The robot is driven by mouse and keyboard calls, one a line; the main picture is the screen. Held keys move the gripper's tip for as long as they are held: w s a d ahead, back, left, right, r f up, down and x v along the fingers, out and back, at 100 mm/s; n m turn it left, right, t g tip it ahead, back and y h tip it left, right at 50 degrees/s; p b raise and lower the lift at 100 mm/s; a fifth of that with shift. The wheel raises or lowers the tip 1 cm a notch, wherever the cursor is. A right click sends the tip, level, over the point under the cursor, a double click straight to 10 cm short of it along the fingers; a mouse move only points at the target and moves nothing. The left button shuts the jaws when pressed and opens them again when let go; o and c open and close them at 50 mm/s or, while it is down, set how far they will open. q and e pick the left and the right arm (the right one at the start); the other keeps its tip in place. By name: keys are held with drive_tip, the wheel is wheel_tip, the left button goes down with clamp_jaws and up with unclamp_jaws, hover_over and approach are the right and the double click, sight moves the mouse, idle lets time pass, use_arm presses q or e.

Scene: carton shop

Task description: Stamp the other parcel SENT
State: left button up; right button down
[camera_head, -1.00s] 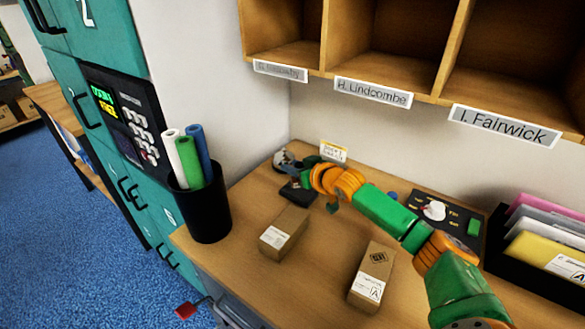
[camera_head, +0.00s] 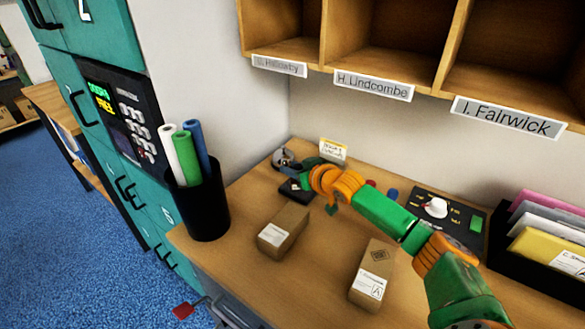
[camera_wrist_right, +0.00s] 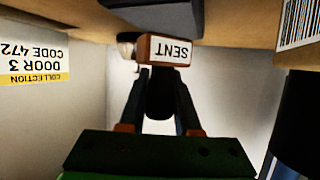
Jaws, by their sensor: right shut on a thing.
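My right gripper (camera_head: 308,172) is at the back of the desk, beside a black pad (camera_head: 291,191). In the right wrist view my right gripper (camera_wrist_right: 161,85) is shut on the dark handle of a stamp whose label reads SENT (camera_wrist_right: 166,50). I cannot tell whether the stamp touches the pad. A brown parcel (camera_head: 284,229) with a white label lies left of centre; no stamp mark shows on it. A second brown parcel (camera_head: 372,273) lies to its right, with a white label and a dark square mark on top. My left gripper is out of view.
A black cup (camera_head: 202,210) of rolled tubes stands at the left edge. A collection card (camera_head: 333,150) stands at the back. A control panel (camera_head: 448,210) and folder rack (camera_head: 510,262) are at the right. Pigeonholes (camera_head: 373,88) hang above. The desk between the parcels is clear.

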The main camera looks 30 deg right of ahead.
drive_tip(key=shift+f, duration=0.45)
idle(0.7)
wheel_tip(320, 180, up, 7)
drive_tip(key=p, duration=0.7)
